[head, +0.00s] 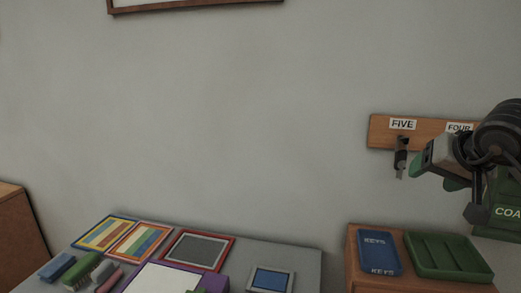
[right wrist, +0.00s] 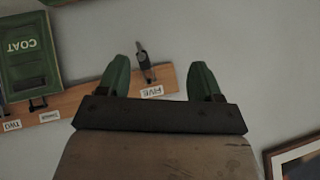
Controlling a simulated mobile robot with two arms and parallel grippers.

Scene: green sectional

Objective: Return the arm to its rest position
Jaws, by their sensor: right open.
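My right gripper (head: 434,175) is raised near the wall at the right of the head view, in front of the wooden hook rack (head: 378,132). Its green fingers are apart with nothing between them. In the right wrist view the open fingers (right wrist: 160,68) point toward the rack, which appears upside down. A dark key-like item (head: 401,160) hangs from the hook under the label FIVE; it also shows in the right wrist view (right wrist: 142,56), apart from both fingers. The FOUR label is partly covered by my arm. My left gripper is not in view.
A green COAT sign or bag (right wrist: 28,48) hangs at the rack. Below stand a blue KEYS tray (head: 379,252) and a green compartment tray (head: 446,257) on a wooden cabinet (head: 357,264). A grey table (head: 300,257) holds coloured boards and several small items. The wall's middle is clear.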

